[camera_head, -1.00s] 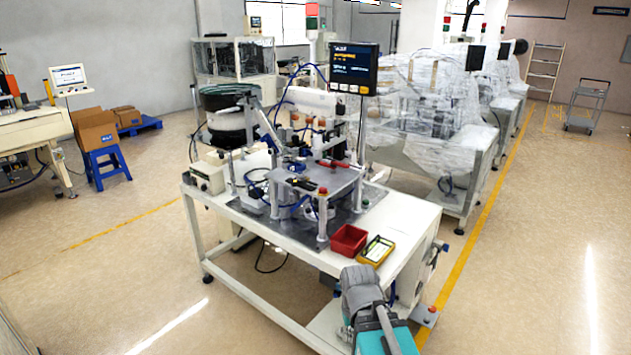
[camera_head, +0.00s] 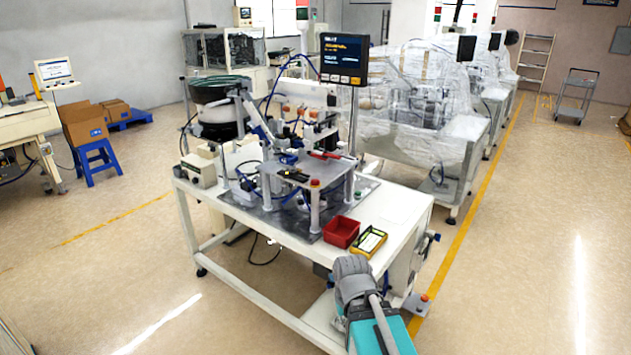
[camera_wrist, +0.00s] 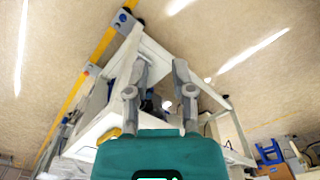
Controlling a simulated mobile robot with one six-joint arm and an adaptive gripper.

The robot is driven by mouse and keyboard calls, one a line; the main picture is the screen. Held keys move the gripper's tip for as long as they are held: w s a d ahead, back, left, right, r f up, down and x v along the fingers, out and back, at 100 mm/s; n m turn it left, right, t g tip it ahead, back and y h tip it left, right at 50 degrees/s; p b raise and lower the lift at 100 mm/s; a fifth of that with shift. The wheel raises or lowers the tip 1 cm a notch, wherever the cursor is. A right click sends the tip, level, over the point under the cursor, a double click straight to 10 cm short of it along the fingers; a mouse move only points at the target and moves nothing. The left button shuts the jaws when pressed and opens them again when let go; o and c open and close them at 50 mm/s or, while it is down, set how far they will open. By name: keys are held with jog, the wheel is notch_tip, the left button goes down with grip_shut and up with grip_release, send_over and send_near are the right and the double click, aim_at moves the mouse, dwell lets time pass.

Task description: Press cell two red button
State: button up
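A small red button (camera_head: 315,183) sits at the front right corner of the raised metal plate on the white workbench (camera_head: 290,232). I see no label telling which cell is which. My arm shows at the bottom of the head view, in front of the bench; its fingertips are not clear there. In the wrist view my gripper (camera_wrist: 160,75) has its two grey fingers apart with nothing between them.
A red bin (camera_head: 341,232) and a yellow-edged device (camera_head: 370,242) lie on the bench's front right. A display (camera_head: 343,60) and a bowl feeder (camera_head: 220,92) stand behind. Plastic-wrapped machines (camera_head: 420,120) are at back right. The floor right of the yellow line is open.

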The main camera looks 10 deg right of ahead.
grip_shut()
dwell(1.0)
